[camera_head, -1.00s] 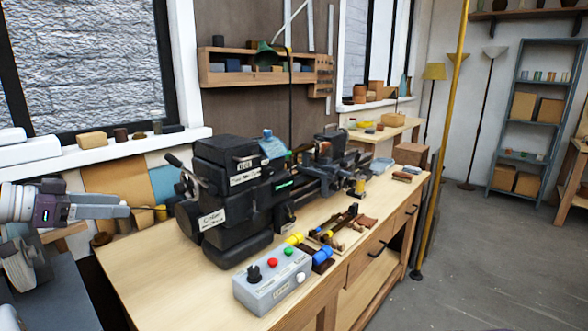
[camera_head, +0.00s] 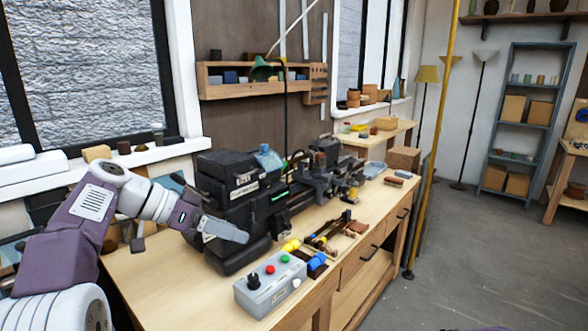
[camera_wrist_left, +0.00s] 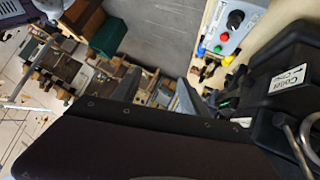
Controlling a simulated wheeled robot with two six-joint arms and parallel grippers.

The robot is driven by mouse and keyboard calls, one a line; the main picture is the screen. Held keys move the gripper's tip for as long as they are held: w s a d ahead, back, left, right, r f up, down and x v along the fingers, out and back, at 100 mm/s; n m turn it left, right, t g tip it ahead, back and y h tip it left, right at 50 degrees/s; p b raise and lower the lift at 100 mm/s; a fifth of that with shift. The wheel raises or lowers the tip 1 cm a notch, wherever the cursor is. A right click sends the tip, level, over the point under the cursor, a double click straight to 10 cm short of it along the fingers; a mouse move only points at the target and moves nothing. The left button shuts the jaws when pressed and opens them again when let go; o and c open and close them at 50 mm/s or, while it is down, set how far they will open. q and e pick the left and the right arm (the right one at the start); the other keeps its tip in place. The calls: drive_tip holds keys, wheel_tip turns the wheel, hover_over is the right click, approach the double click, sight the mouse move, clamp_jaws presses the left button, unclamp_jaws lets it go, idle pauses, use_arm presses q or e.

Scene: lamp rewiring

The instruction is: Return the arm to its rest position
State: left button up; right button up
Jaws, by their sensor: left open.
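My left arm comes in from the left in the head view, and its gripper (camera_head: 232,233) hangs in front of the black lathe's headstock, above the bench. The jaws are open with nothing between them; the wrist view shows the two fingers (camera_wrist_left: 158,92) apart. The black lathe (camera_head: 232,175) stands on the wooden workbench (camera_head: 150,290). In the head view the gripper and wrist hide part of the lathe's left end. Whether the gripper touches the lathe cannot be told. My right gripper is not in view.
A grey control box (camera_head: 270,283) with a knob and coloured buttons sits at the bench's front edge. Small tools (camera_head: 325,235) lie right of it. A yellow pole (camera_head: 436,150) stands right of the bench. The grey floor (camera_head: 490,260) is open on the right.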

use_arm(q)
drive_tip(key=s+d+f+n+g+y+p, duration=0.25)
drive_tip(key=s+d+f, duration=0.3)
drive_tip(key=f, duration=0.35)
drive_tip(key=s+a+f+n+y, duration=0.3)
drive_tip(key=s+a+f, duration=0.2)
drive_tip(key=s+f, duration=0.2)
drive_tip(key=s+a+f+n+y, duration=0.4)
drive_tip(key=s+f, duration=0.3)
drive_tip(key=f, duration=0.5)
drive_tip(key=shift+s+a+f+p, duration=0.15)
drive_tip(key=shift+s+a+p, duration=0.25)
drive_tip(key=shift+a+p, duration=0.1)
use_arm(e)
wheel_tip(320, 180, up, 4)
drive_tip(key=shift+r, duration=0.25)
use_arm(q)
drive_tip(key=shift+g+y, duration=0.25)
